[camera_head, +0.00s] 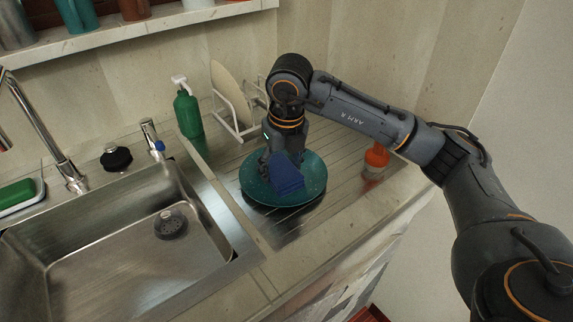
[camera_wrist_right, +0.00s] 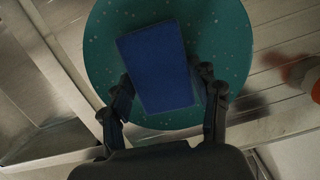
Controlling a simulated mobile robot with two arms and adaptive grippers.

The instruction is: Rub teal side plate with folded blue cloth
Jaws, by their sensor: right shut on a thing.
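The teal side plate (camera_head: 312,180) lies on the ridged drainboard right of the sink. It has pale speckles and fills much of the right wrist view (camera_wrist_right: 108,50). The folded blue cloth (camera_head: 287,176) is over the plate; it shows as a blue rectangle in the right wrist view (camera_wrist_right: 157,65). My right gripper (camera_head: 278,160) points down over the plate and is shut on the cloth, with a finger on each side of it in the right wrist view (camera_wrist_right: 165,95). Whether the cloth touches the plate is hard to tell. My left gripper is not in view.
A steel sink (camera_head: 120,240) with a faucet (camera_head: 45,130) is at left. A green pump bottle (camera_head: 187,112) and a white rack holding a plate (camera_head: 232,95) stand behind. An orange bottle (camera_head: 376,160) stands right of the plate, below my right arm.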

